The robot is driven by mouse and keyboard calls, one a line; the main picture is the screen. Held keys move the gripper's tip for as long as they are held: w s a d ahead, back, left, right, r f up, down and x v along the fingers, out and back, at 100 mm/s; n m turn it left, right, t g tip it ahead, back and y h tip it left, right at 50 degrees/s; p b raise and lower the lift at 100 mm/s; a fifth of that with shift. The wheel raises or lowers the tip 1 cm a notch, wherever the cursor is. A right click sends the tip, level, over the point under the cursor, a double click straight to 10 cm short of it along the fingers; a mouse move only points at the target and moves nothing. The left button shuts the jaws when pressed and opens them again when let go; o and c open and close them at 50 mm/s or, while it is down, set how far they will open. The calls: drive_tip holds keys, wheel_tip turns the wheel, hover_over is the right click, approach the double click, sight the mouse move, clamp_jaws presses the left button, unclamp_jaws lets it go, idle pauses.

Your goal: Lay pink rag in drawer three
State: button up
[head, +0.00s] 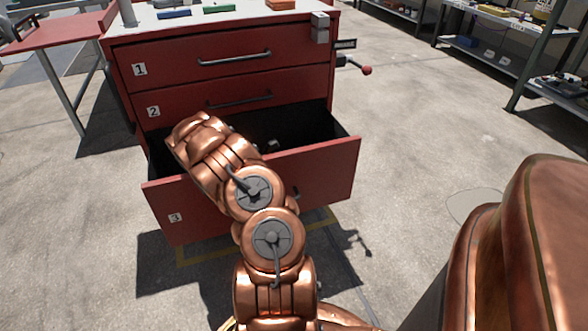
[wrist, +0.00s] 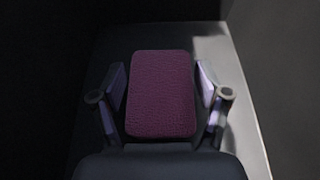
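Drawer three (head: 318,172), the red bottom drawer marked 3, is pulled out of the red cabinet in the head view. My arm reaches down into it and hides my gripper there. In the wrist view, the pink rag (wrist: 160,100) is a folded, flat, dark pink rectangle inside a dark space with a lighter floor. My gripper's (wrist: 161,72) two fingers stand on either side of the rag, with a narrow gap showing at each side. The gripper looks open around the rag, and the rag seems to lie on the floor of the drawer.
Drawers one (head: 228,60) and two (head: 235,97) above are shut. The cabinet's white top (head: 235,15) holds several small items. A lever with a red knob (head: 367,70) sticks out at the cabinet's right. A red table (head: 60,30) stands left, and shelves (head: 530,60) stand right.

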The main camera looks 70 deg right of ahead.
drive_tip(key=shift+o, duration=1.4)
drive_tip(key=shift+r, duration=0.15)
drive_tip(key=shift+r, duration=0.3)
drive_tip(key=p+v, duration=0.1)
drive_tip(key=v, duration=0.2)
drive_tip(key=p+v, duration=0.2)
drive_tip(key=v, duration=0.2)
drive_tip(key=p+v, duration=0.1)
drive_tip(key=v, duration=0.2)
drive_tip(key=shift+w+a+r, duration=0.15)
drive_tip(key=shift+w+r, duration=0.05)
drive_tip(key=shift+r, duration=0.3)
drive_tip(key=shift+w+a+r+p, duration=0.15)
drive_tip(key=shift+w+a+p, duration=0.2)
drive_tip(key=shift+w+a, duration=0.15)
